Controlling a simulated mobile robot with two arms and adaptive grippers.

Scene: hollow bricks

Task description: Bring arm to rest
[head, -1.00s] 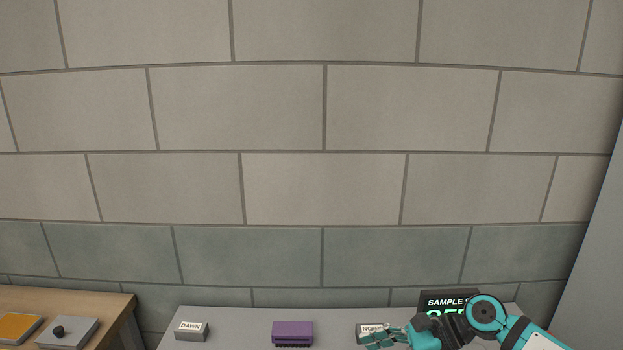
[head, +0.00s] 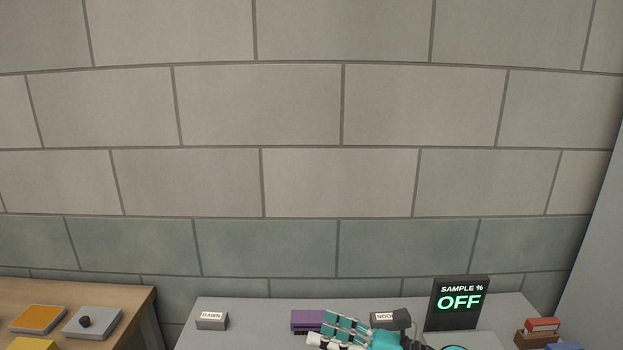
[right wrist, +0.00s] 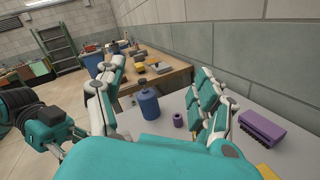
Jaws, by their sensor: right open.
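My right gripper (head: 335,328) shows at the bottom of the head view, teal and white, over the grey table (head: 258,308). Its fingers cover part of the purple brush-like block (head: 304,320), and its wrist is just below the NOON block (head: 382,317). In the right wrist view the fingers of my right gripper (right wrist: 162,78) are spread apart with nothing held between them. Beyond the fingers stand a blue bottle (right wrist: 149,103) and a small purple ring-like piece (right wrist: 178,121). My left gripper is not seen in the head view.
A DAWN block (head: 212,320) and a black SAMPLE % display (head: 459,302) reading OFF stand on the grey table. A wooden table (head: 128,296) at left holds an orange pad (head: 37,318) and a grey knob box (head: 92,322). A block wall (head: 310,180) rises behind.

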